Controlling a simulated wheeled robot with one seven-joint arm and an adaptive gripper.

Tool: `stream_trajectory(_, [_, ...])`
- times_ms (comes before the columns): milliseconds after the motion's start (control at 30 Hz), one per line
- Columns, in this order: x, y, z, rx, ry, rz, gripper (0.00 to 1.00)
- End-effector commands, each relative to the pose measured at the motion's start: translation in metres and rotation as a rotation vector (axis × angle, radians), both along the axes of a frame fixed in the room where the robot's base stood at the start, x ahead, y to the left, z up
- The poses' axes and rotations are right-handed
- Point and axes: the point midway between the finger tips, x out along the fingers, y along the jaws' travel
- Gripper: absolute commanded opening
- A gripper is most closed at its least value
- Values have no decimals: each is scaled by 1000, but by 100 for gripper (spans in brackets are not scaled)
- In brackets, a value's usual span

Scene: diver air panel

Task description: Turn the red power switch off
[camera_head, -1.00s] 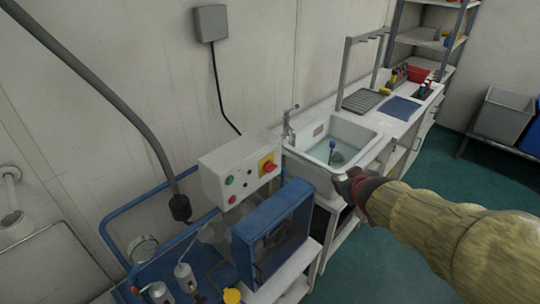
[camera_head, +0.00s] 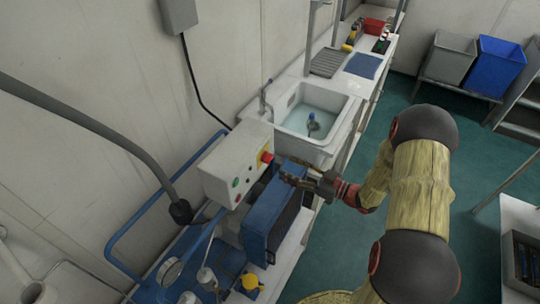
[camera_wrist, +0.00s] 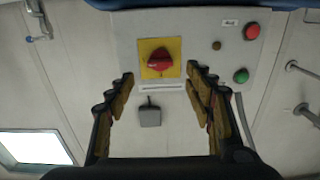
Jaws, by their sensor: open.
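The red power switch (camera_head: 266,157) is a red rotary knob on a yellow plate, on the face of a white control box (camera_head: 222,165). In the wrist view the red knob (camera_wrist: 159,59) lies just beyond and between the fingertips, seen against its yellow plate (camera_wrist: 173,74). My gripper (camera_head: 283,172) is open, in front of the box and a little to the right of the knob. In the wrist view its two fingers (camera_wrist: 163,80) stand apart with nothing between them. I cannot tell the exact gap to the knob.
A red button (camera_wrist: 252,31) and a green button (camera_wrist: 240,76) share the box face. A blue-framed unit (camera_head: 262,220) stands below my gripper. A sink (camera_head: 308,118) is behind the box. The grey hose (camera_head: 90,125) hangs at left. Green floor is open at right.

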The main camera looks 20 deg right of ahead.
Motion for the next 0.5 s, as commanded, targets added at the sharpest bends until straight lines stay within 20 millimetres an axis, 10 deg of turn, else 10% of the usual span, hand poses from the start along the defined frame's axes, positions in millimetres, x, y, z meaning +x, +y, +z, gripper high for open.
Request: stream_trajectory(500, [48, 49, 0, -4, -1, 2, 53])
